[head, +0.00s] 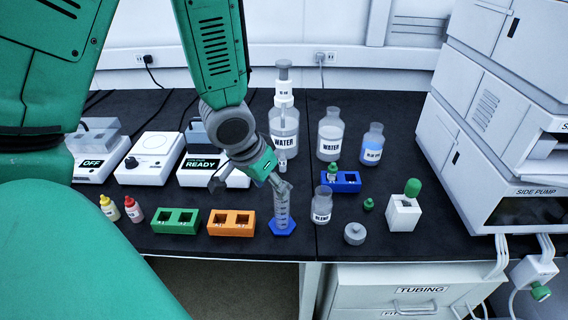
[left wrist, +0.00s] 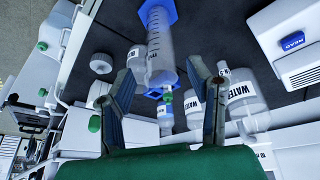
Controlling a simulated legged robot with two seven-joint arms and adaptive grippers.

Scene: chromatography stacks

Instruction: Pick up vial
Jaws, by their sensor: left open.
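A small clear vial with a green cap (head: 333,171) stands in the blue rack (head: 350,184), right of my left gripper. In the left wrist view, a green cap (left wrist: 168,97) and part of the blue rack (left wrist: 152,94) show beyond the fingers. My left gripper (head: 250,187) is open and empty, above the table beside the graduated cylinder (head: 281,208) with a blue base. In the left wrist view its two spread fingers (left wrist: 162,68) frame the cylinder (left wrist: 160,45); I cannot tell whether they touch it. My right gripper is not in view.
An orange rack (head: 231,230) and a green rack (head: 176,228) stand at the front left. A BLEND bottle (head: 322,210) is right of the cylinder. Water bottles (head: 330,140) stand behind the blue rack. A white block with a green cap (head: 404,212) is farther right.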

